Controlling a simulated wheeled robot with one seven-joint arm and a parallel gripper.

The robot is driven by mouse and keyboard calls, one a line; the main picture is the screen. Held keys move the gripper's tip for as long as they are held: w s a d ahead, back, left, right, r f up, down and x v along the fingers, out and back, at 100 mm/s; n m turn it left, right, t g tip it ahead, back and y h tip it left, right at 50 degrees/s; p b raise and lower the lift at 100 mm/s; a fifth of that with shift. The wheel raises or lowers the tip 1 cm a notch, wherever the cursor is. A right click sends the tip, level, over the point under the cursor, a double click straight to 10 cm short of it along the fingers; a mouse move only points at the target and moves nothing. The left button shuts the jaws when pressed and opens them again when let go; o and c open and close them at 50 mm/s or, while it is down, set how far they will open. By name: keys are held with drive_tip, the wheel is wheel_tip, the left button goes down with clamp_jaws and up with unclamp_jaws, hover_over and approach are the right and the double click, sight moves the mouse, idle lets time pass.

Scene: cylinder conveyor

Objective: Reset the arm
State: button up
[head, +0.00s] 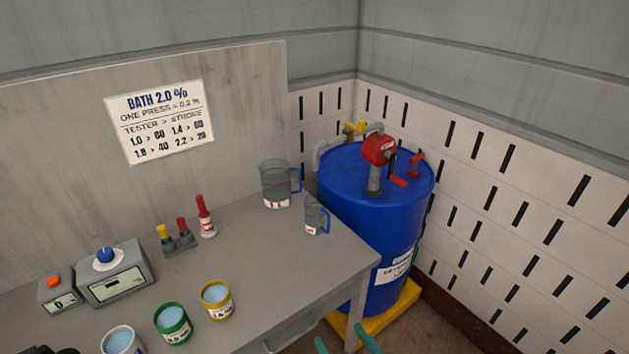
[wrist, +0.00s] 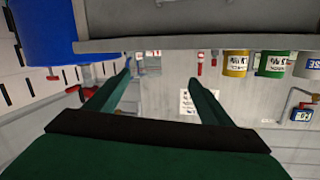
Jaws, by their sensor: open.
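My gripper (head: 345,343) shows only as two green fingertips at the bottom edge of the head view, in front of the table's right front corner. In the wrist view my gripper (wrist: 160,76) has its two green fingers spread wide with nothing between them. The fingers appear clear of everything.
The grey table (head: 240,250) holds a large jug (head: 276,185), a small jug (head: 316,216), a red-topped bottle (head: 205,218), a tester (head: 115,280) and several cups, including a green one (head: 173,325) and a yellow one (head: 216,300). A blue drum (head: 345,200) with a red pump (head: 379,150) stands on a yellow base (head: 400,305).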

drive_tip(key=s+a+f+m+g+h, duration=0.15)
drive_tip(key=s+f+m+h, duration=0.45)
drive_tip(key=s+f, duration=0.65)
drive_tip(key=s+a+r+n+t, duration=0.1)
drive_tip(key=s+a+r, duration=0.1)
drive_tip(key=s+r, duration=0.2)
drive_tip(key=s+a+r+n+t+h, duration=0.1)
drive_tip(key=s+r, duration=0.4)
drive_tip(key=s, duration=0.5)
drive_tip(key=shift+s+a+n, duration=0.4)
drive_tip(key=shift+a+n, duration=0.1)
drive_tip(key=shift+a, duration=0.6)
